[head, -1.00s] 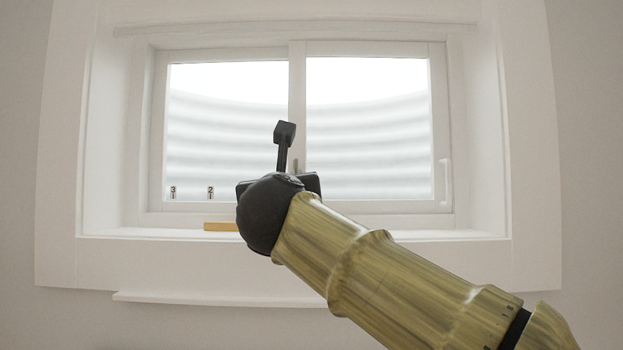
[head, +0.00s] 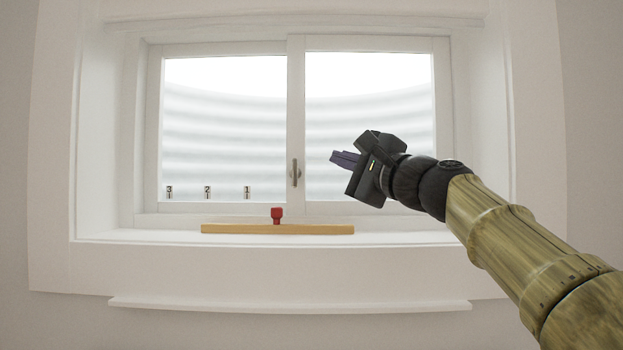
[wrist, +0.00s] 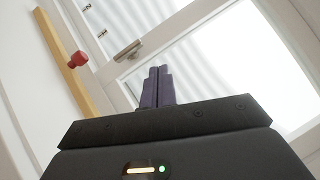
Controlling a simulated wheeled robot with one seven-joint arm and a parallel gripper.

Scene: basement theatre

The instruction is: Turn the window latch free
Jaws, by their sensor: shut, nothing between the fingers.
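The window latch (head: 295,173) is a small grey handle on the middle upright of the white window frame, standing vertical in the head view. It also shows in the wrist view (wrist: 128,50), left of and beyond my fingertips. My gripper (head: 343,157) is in front of the right pane, a little right of the latch and slightly higher in the head view. Its purple fingers point left and are closed together with nothing between them; the closed fingers also show in the wrist view (wrist: 158,72). The gripper appears apart from the latch.
A wooden bar (head: 240,229) lies along the sill, with a red knob (head: 277,214) at its middle. Small number marks 3 (head: 169,192), 2 (head: 207,192) and 1 (head: 247,192) stand along the lower left pane. A white ledge (head: 290,304) juts out below the sill.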

